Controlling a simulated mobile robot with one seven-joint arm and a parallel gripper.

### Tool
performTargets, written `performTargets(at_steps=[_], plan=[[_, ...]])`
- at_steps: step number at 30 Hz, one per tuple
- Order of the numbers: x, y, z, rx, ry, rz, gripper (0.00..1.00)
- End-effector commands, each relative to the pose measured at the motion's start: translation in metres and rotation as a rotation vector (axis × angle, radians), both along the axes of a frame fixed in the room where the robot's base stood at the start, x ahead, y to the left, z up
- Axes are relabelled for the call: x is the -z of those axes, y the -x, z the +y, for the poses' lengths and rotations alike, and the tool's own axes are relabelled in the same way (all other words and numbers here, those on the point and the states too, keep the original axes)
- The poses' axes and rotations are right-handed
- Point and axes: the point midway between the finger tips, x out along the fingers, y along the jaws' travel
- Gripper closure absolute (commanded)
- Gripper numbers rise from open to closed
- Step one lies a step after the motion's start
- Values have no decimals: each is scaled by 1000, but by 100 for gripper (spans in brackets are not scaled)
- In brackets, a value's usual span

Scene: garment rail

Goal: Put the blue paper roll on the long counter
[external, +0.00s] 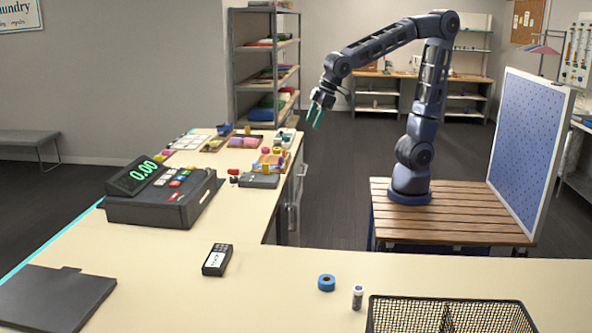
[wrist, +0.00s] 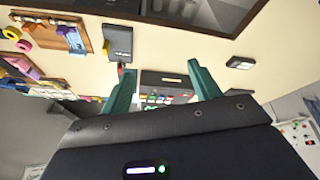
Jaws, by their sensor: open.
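A small blue roll (external: 327,283) with a pale core, apparently the blue paper roll, rests on the near stretch of the cream L-shaped counter (external: 275,290). I cannot tell which stretch is called the long counter; the other runs back from the cash register. My gripper (external: 316,116) is open and empty, held high beyond the counter and far from the roll. Its green fingers stand apart in the wrist view (wrist: 162,88), with nothing between them. I cannot make out the roll in the wrist view.
The cash register (external: 163,197) and trays of small goods (external: 210,145) crowd the left stretch. Clear counter surrounds the roll's left side.

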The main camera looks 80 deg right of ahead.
Motion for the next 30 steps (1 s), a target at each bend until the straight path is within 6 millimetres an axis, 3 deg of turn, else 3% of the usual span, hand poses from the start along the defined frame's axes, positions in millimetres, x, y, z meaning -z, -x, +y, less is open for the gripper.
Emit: performTargets(at_steps=[1,6,15,22,30], plan=[[-5,8,-26,35,-2,-3,38],[-9,39,-94,133,-9,0,38],[-1,112,-187,298,-36,5,38],[13,161,-223,386,-57,8,38],[20,178,-233,415,-66,10,38]])
